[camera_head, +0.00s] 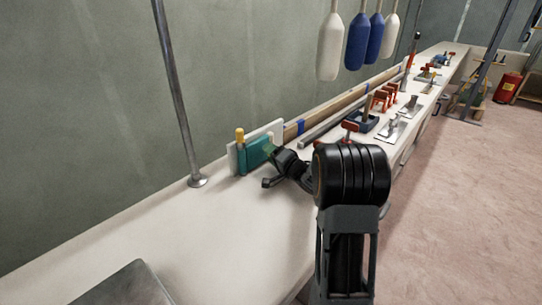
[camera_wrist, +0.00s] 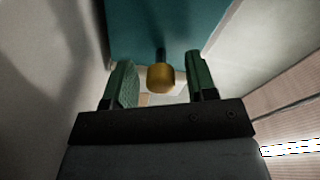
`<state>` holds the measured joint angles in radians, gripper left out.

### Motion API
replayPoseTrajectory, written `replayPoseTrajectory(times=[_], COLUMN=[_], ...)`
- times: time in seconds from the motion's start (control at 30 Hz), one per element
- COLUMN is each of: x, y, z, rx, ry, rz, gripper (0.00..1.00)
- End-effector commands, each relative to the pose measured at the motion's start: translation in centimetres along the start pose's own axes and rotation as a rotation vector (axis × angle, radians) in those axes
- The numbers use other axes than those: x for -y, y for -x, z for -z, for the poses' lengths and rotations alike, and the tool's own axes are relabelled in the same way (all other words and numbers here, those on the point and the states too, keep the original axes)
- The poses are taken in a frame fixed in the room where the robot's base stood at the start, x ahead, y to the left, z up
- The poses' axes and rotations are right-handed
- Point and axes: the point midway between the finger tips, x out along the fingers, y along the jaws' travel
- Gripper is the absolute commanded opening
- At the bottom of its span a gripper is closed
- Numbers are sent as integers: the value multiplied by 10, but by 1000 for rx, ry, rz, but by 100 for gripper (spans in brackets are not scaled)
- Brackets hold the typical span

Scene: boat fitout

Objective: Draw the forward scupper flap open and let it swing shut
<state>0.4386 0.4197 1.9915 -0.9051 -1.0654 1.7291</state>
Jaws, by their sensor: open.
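The scupper flap is a teal panel (camera_head: 254,155), standing upright at a white board on the bench. In the wrist view the teal flap (camera_wrist: 150,25) fills the top middle. A brass-yellow knob (camera_wrist: 161,78) on a dark stem stands out from it. My gripper (camera_wrist: 157,70) is open, with one green-padded finger on each side of the knob and a visible gap at both sides. In the head view my gripper (camera_head: 272,153) is close in front of the flap's right side, and the knob between the fingers is hidden there.
A metal pole (camera_head: 180,90) rises from the bench to the left. Tools and red clamps (camera_head: 381,97) lie farther along the bench. Fenders (camera_head: 358,42) hang above. The near bench top (camera_head: 215,225) is mostly clear.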

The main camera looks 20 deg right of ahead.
Motion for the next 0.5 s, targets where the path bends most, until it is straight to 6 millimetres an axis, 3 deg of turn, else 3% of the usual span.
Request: replayPoseTrajectory(times=[0.37,0.5], x=[0,0], y=[-5,-5], z=[0,0], rx=[0,0], ry=[0,0], rz=[0,0], gripper=[52,41])
